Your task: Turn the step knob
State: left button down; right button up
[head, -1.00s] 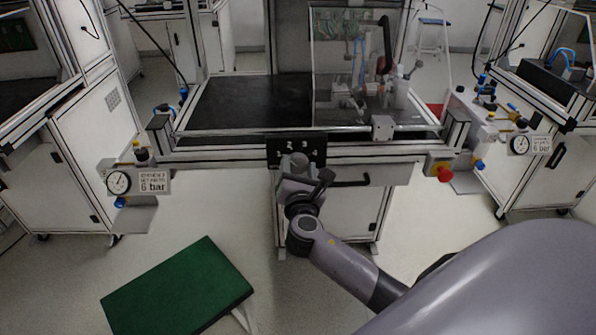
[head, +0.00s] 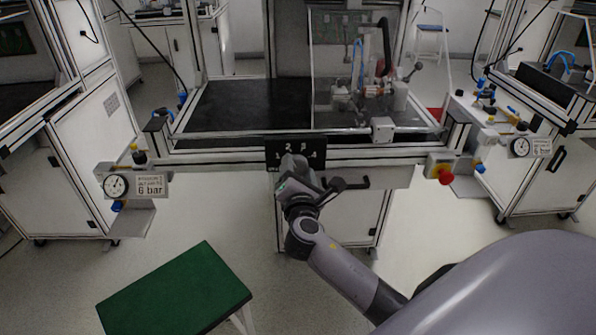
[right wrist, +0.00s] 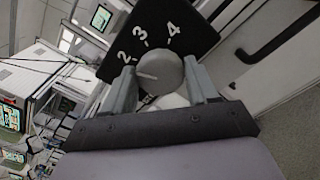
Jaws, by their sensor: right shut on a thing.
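The step knob (right wrist: 167,72) is a round grey knob with a white pointer line. It sits on a black plate (right wrist: 190,15) with white numbers 2, 3 and 4 showing in the right wrist view. The pointer line faces left in that view, a little below the tick of the 2. The 1 is not visible there. My right gripper (right wrist: 166,82) is shut on the knob, one finger on each side. In the head view the plate (head: 273,147) is on the bench front, and my right gripper (head: 291,168) covers the knob. My left gripper is not in view.
A black door handle (head: 352,183) is just right of my right wrist. A red emergency button (head: 445,178) is farther right, a pressure gauge (head: 116,186) to the left. A green-topped stool (head: 175,292) stands on the floor at the front left.

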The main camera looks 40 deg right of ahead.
jog(key=o, duration=1.1)
jog(key=shift+c, duration=0.2)
jog(key=shift+s, duration=0.1)
jog(key=v, duration=0.7)
